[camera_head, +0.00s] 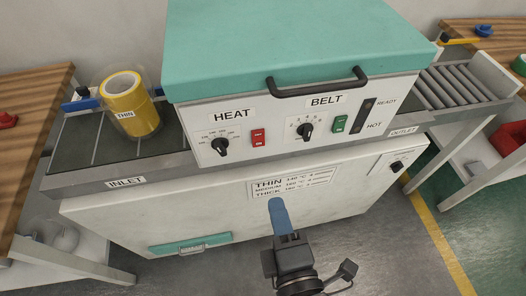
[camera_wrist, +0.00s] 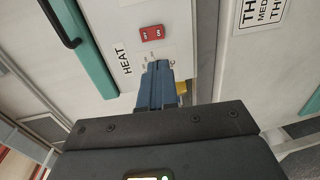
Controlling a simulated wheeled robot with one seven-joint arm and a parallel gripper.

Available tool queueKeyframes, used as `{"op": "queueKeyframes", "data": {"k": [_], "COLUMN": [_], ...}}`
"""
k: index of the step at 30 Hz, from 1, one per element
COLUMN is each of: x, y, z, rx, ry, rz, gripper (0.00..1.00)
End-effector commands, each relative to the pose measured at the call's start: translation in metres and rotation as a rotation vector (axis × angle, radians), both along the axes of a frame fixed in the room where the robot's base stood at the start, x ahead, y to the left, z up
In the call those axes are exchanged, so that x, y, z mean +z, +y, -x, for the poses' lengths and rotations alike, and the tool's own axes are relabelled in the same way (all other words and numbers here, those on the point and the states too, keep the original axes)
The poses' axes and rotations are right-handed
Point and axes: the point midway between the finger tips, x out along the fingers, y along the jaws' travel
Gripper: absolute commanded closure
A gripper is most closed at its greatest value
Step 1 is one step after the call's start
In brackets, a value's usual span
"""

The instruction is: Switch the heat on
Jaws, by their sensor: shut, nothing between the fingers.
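The red HEAT switch (camera_head: 258,137) is on the white front panel of the teal-lidded machine (camera_head: 290,45), right of the black HEAT dial (camera_head: 220,146). The switch also shows in the wrist view (camera_wrist: 152,33), upper middle. My gripper (camera_head: 276,203) has blue fingers, shut and empty. In the head view they appear below and slightly right of the switch, over the lower cabinet front. In the wrist view the fingertips (camera_wrist: 157,66) point toward the panel, just below the switch in the picture, apart from it. The HEAT dial is mostly hidden behind the fingers there.
Right of the switch are the BELT dial (camera_head: 305,130) and a green BELT switch (camera_head: 340,123). A black handle (camera_head: 318,88) juts out above the panel. A yellow tape roll (camera_head: 128,103) labelled THIN stands on the inlet (camera_head: 80,142). A roller outlet (camera_head: 462,90) is at right.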

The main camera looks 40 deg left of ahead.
Motion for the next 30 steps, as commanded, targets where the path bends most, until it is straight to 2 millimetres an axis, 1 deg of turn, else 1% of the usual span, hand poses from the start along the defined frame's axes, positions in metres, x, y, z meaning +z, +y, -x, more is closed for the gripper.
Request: {"op": "queueKeyframes", "data": {"k": [7,11,14,24,30], "x": [0.000,0.000,-0.001,-0.010,-0.014], "y": [0.001,0.010,0.023,0.073,0.095], "z": [-0.002,-0.009,-0.019,-0.061,-0.080], "rx": [-0.001,-0.001,0.000,0.001,-0.001], "ry": [0.001,0.000,0.002,0.002,0.003], "rz": [-0.002,-0.003,-0.004,-0.003,-0.004], "gripper": [1.00,1.00,1.00,1.00,1.00]}}
